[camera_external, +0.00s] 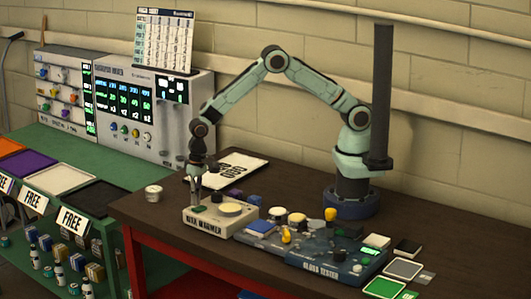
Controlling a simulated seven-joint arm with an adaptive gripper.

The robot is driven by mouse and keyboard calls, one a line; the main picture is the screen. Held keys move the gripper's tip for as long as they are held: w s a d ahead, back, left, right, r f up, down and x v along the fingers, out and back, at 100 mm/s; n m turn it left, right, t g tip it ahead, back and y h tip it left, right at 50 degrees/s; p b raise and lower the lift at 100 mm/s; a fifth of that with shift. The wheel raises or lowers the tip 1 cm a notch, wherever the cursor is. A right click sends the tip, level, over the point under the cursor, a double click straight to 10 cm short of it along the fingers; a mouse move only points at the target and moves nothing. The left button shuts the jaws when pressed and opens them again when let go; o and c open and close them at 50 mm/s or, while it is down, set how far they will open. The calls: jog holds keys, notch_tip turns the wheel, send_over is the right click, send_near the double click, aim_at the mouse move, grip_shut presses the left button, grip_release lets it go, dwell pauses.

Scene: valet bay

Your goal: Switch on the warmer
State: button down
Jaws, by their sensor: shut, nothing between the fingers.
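The wax warmer (208,226) is a low cream box with dark "WAX WARMER" lettering on its front, at the left front of the brown table. A round pale disc (231,210) sits on its top, and a small green switch (199,209) is at the top's left. My gripper (197,200) points down, shut and empty, directly over the green switch. The tips are at or very close to the switch; I cannot tell whether they touch. I cannot tell whether the switch is pressed.
Right of the warmer are a blue pad (260,227), several small pots and the blue gloss tester (322,262). A white sign (236,168) lies behind the warmer. A small white tub (153,193) stands left of it. Bare brown tabletop (140,212) lies at the left.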

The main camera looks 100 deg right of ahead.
aim_at(195, 209)
jog(key=shift+f, duration=0.45)
jog(key=shift+w+a+f, duration=0.1)
jog(key=shift+f, duration=0.15)
jog(key=shift+s+d+r, duration=0.35)
jog(key=shift+s+d, duration=0.15)
jog(key=shift+d, duration=0.05)
dwell(0.3)
notch_tip(195, 209, up, 14)
jog(key=w+a, duration=0.1)
dwell(0.4)
jog(key=shift+w+a, duration=0.1)
